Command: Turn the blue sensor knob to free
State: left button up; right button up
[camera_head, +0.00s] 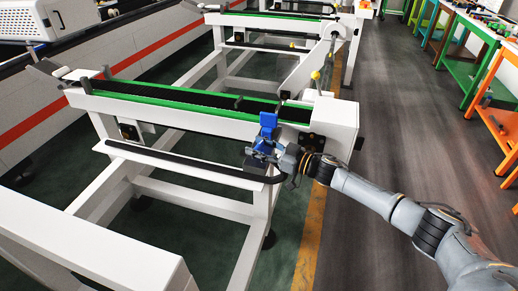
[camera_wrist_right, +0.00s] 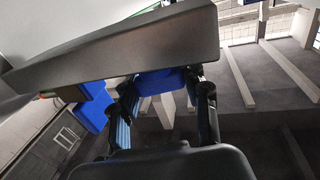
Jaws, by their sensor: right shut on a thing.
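The blue sensor knob (camera_head: 268,120) is at the front right of the nearest white rack, just below its green-edged rail. My right gripper (camera_head: 262,149) reaches it from the lower right. In the right wrist view, the gripper (camera_wrist_right: 163,100) has its two fingers on either side of a blue part (camera_wrist_right: 160,82) and is shut on it. A grey plate in front hides some of this part. Another blue piece (camera_wrist_right: 93,108) shows left of the fingers. The knob's setting cannot be read. My left gripper is not in view.
The rack's white end block (camera_head: 335,118) is right of the knob, and a white lower ledge (camera_head: 185,163) runs to its left. A yellow floor line (camera_head: 310,240) passes below. Open dark floor (camera_head: 400,130) lies to the right, before coloured workbenches (camera_head: 480,50).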

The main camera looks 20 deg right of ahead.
jog(key=shift+n+g+y+b, duration=1.2)
jog(key=shift+n+g+b, duration=0.2)
jog(key=shift+g, duration=0.1)
jog(key=o, duration=1.2)
jog(key=v, duration=1.2)
jog(key=shift+w, duration=0.1)
jog(key=shift+f, duration=0.1)
